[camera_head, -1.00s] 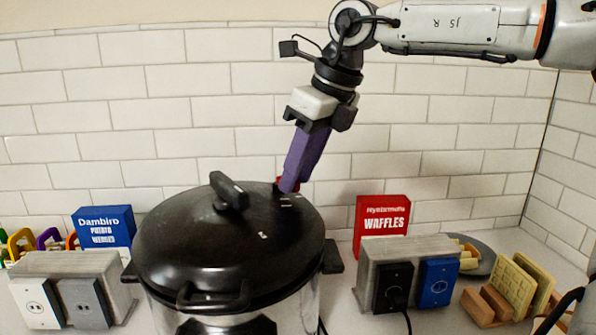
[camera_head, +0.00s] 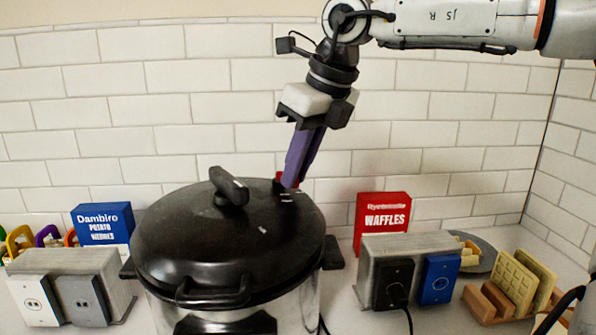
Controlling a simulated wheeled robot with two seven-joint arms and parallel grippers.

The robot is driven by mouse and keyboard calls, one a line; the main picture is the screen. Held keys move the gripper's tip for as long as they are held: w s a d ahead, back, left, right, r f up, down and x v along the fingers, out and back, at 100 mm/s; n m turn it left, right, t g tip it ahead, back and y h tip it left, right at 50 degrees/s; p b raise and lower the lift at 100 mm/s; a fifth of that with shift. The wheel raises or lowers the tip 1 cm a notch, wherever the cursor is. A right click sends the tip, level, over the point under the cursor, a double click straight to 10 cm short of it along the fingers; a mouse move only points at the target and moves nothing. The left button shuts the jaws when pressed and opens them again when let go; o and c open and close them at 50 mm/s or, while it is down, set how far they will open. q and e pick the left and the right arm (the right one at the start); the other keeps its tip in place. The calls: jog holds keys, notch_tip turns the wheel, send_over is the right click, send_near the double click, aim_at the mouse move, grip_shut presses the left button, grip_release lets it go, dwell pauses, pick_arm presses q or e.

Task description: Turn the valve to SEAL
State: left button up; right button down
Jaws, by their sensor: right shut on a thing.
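The pressure cooker (camera_head: 230,245) stands in front of me with its black lid on. A small red valve (camera_head: 279,178) sits on the back right part of the lid, next to small white marks whose text is too small to read. My right gripper (camera_head: 290,184) comes down from above with its purple fingers at the valve, shut on it. The fingers hide much of the valve, so I cannot tell which mark it points to.
A black handle (camera_head: 229,187) rises from the lid left of my fingers. A red waffles box (camera_head: 381,222) and a grey outlet block (camera_head: 410,247) stand to the right, with a wooden rack (camera_head: 487,303) beyond. A blue box (camera_head: 103,224) stands to the left. The tiled wall is behind.

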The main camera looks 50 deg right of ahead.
jog(key=shift+a+f+m+h+b, duration=0.1)
jog(key=shift+a+m+h+b, duration=0.15)
jog(key=shift+m+b, duration=0.3)
jog(key=shift+a+f+m+h+b, duration=0.15)
jog(key=shift+m+h+b, duration=0.15)
jog(key=shift+m, duration=0.35)
jog(key=shift+w+a+r+m+h+b, duration=0.15)
jog(key=shift+a+m+h+b, duration=0.15)
jog(key=shift+m, duration=0.6)
jog(key=shift+w+a+r+m+g+h, duration=0.15)
jog(key=shift+a+m+h, duration=0.1)
jog(key=shift+m, duration=0.35)
jog(key=shift+a+f+m+g+h, duration=0.1)
jog(key=shift+a+m+g+h, duration=0.1)
jog(key=shift+m, duration=0.4)
jog(key=shift+w+a+r+m+h, duration=0.1)
jog(key=shift+a+m+h, duration=0.1)
jog(key=shift+m, duration=0.4)
jog(key=shift+w+a+m+h, duration=0.1)
jog(key=shift+m+h, duration=0.1)
jog(key=shift+m, duration=0.4)
jog(key=shift+g, duration=0.25)
jog(key=c, duration=1.8)
grip_release()
